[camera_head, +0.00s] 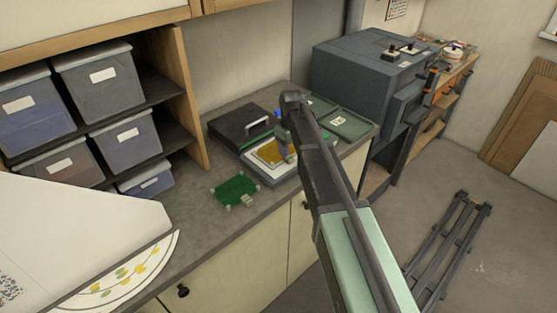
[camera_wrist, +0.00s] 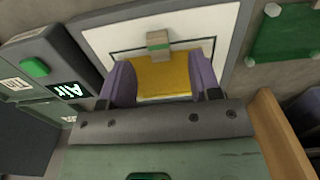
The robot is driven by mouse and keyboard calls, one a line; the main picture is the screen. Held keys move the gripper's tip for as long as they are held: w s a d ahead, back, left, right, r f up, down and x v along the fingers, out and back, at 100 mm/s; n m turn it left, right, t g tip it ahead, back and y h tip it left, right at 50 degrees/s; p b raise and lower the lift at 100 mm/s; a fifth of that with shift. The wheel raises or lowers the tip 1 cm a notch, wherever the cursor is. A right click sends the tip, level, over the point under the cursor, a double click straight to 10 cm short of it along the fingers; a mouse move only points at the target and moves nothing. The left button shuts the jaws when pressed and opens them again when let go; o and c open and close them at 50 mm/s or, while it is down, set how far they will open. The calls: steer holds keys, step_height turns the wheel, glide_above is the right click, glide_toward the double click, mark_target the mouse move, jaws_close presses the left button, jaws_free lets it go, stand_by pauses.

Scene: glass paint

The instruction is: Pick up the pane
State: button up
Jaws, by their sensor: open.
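An amber-yellow pane (camera_wrist: 163,78) lies on a white bed in a dark frame, with a small striped grey-brown block (camera_wrist: 158,42) at its far edge. It also shows in the head view (camera_head: 267,154), partly hidden by my arm. My gripper (camera_wrist: 161,70) is open, its two purple fingers on either side of the yellow pane; I cannot tell whether they touch it. In the head view the gripper is mostly hidden behind my arm. A green pane (camera_head: 233,190) lies on the counter on small corner supports, with a pale block at its near edge.
The white bed belongs to an open press (camera_head: 268,180) with a dark raised lid (camera_head: 241,122) and handle. Green trays (camera_head: 346,124) and a large grey machine (camera_head: 362,75) stand to the right. Shelved bins (camera_head: 97,80) stand left. Bare counter (camera_head: 200,225) surrounds the green pane.

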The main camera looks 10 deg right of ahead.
mark_target(290, 158)
step_height(290, 158, down, 6)
steer(key=b, duration=0.5)
steer(key=shift+w+d+r, duration=0.1)
steer(key=shift+w+r, duration=0.05)
steer(key=shift+r, duration=0.35)
jaws_close()
